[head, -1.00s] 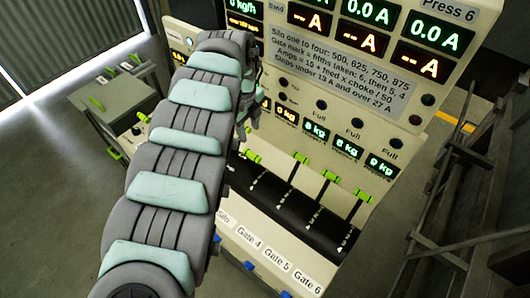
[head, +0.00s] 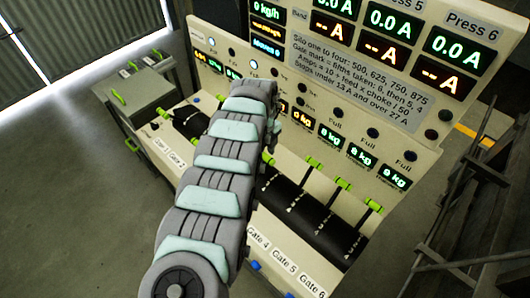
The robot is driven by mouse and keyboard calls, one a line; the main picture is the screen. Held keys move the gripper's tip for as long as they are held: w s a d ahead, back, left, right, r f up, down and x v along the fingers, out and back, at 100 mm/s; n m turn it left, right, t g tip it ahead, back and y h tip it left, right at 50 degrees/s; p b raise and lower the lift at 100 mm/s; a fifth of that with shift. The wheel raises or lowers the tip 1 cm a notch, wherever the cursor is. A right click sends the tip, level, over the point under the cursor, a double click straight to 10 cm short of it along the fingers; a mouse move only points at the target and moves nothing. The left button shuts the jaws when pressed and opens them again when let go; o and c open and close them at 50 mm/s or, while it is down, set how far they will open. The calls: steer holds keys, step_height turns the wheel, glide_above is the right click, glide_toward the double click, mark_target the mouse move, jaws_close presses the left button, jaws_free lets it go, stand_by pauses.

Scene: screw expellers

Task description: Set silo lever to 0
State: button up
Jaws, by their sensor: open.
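A row of levers with lime-green handles stands on the dark curved drums of the cream console. The leftmost handle right of my arm, which appears to be the silo lever (head: 268,158), shows just beside the arm; its base and label are hidden. To its right are the Gate 4 lever (head: 314,162), Gate 5 lever (head: 343,184) and Gate 6 lever (head: 374,205). My segmented arm reaches up across the console, left of these levers. My gripper is hidden behind the arm's far end, so its relation to the silo lever cannot be seen.
The upright panel (head: 425,150) behind the levers carries displays, lamps and an instruction plate. More drums (head: 190,120) and gate labels lie left of my arm. A grey cabinet (head: 148,98) stands at the left, and a metal stair frame (head: 470,190) at the right. The left floor is clear.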

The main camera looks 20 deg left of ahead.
jaws_close()
stand_by(0.5)
stand_by(1.0)
